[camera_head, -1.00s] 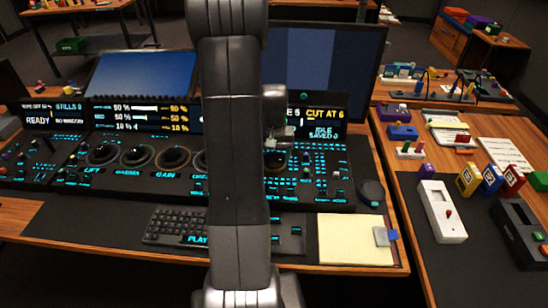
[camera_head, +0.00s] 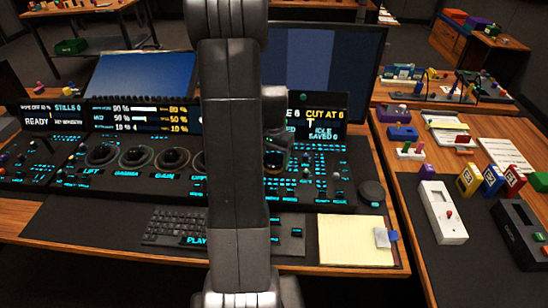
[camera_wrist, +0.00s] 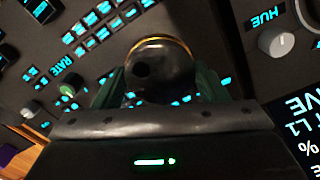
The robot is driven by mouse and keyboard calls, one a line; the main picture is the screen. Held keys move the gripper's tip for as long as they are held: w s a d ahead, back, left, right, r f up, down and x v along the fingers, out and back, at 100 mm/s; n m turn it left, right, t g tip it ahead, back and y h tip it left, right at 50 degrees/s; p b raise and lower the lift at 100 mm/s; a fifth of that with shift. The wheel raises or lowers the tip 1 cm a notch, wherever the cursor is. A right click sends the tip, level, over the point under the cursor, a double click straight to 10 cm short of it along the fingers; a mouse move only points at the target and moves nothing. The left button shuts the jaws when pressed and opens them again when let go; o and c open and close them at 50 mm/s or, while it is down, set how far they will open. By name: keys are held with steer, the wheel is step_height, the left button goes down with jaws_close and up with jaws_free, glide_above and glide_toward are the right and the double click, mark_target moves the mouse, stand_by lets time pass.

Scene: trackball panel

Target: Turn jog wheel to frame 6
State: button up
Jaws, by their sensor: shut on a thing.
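The jog wheel (camera_wrist: 160,62) is a dark, round, glossy knob with a thin gold ring and a small dimple. My gripper (camera_wrist: 160,88) has its green fingers on either side of it, shut on it. In the head view my gripper (camera_head: 276,150) is low over the console, and my own arm hides most of the wheel. The console display (camera_head: 318,118) shows "CUT AT 6" in yellow and, left of it, a partly hidden label ending in what looks like "E 6". Below are "IDLE" and "SAVED" with a small figure.
Lit buttons and a "RATE" knob (camera_wrist: 70,88) lie close around the wheel; a grey "HUE" knob (camera_wrist: 275,42) is to the right.

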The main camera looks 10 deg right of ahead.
mark_target(274, 159)
steer(key=o, duration=1)
steer(key=shift+r, duration=0.15)
step_height(274, 159, up, 14)
steer(key=shift+f+p, duration=0.2)
steer(key=shift+p, duration=0.1)
steer(key=shift+f, duration=0.15)
step_height(274, 159, down, 14)
steer(key=shift+r+b, duration=0.15)
steer(key=shift+b, duration=0.2)
